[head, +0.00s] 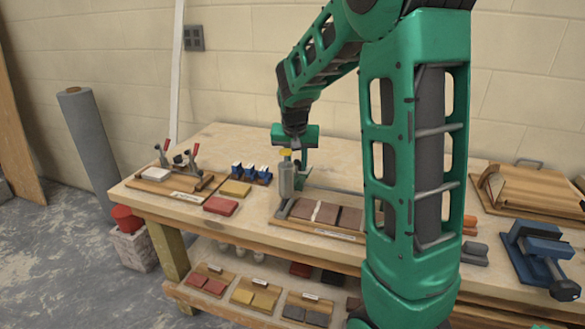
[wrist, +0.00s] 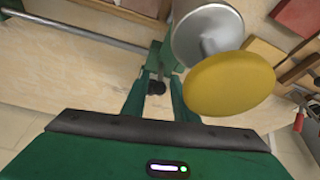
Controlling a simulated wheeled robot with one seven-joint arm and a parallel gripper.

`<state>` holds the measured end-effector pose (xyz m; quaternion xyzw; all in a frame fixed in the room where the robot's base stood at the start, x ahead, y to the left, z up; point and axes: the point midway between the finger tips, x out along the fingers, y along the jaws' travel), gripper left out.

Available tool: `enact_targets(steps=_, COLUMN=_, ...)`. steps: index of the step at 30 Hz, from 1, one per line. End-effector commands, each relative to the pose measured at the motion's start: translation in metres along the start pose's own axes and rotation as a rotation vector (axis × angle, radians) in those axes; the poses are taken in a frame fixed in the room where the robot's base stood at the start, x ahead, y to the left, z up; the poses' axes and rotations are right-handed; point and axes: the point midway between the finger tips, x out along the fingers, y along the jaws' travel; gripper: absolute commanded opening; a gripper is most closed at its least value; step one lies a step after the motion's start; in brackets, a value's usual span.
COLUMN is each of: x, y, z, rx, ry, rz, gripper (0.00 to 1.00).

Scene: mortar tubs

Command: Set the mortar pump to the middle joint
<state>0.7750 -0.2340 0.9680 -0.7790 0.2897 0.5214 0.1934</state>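The mortar pump is a grey cylinder (head: 286,180) with a yellow top, standing upright at the left end of the brick board (head: 345,234). In the wrist view its silver body (wrist: 200,35) and yellow disc (wrist: 230,84) show right of my fingers. My gripper (head: 297,152) is low behind the pump, by its green carriage. In the wrist view my gripper (wrist: 160,85) has its fingers apart, with a small dark knob (wrist: 157,88) showing between them; contact is unclear. The board holds brown bricks (head: 326,213) with joints between them; a pale strip shows in the left joint.
Left on the bench are a clamp fixture (head: 170,181), blue-topped pieces (head: 250,172), a yellow block (head: 234,188) and a red block (head: 221,206). A blue vise (head: 540,250) sits at right. My arm hides part of the bench right of the bricks.

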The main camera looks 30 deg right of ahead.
Motion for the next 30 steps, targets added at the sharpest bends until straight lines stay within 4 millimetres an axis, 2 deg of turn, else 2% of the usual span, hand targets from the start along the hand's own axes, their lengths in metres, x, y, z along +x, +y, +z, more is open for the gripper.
enact_targets(steps=5, x=0.012, y=0.0, z=0.0, rx=0.0, ry=-0.001, rz=0.0, gripper=0.26)
enact_targets(steps=14, x=0.014, y=0.0, z=0.0, rx=0.0, ry=0.001, rz=0.0, gripper=0.26)
enact_targets(steps=18, x=0.014, y=0.0, z=0.0, rx=0.0, ry=0.0, rz=0.0, gripper=0.0)
enact_targets(steps=20, x=0.014, y=0.0, z=0.0, rx=0.0, ry=0.0, rz=0.0, gripper=0.0)
enact_targets(steps=21, x=0.011, y=-0.008, z=0.006, rx=-0.003, ry=0.0, rz=-0.002, gripper=0.0)
enact_targets(steps=26, x=0.012, y=-0.004, z=0.004, rx=-0.008, ry=-0.001, rz=-0.005, gripper=0.0)
enact_targets(steps=30, x=0.009, y=-0.006, z=0.011, rx=-0.025, ry=-0.002, rz=-0.011, gripper=0.0)
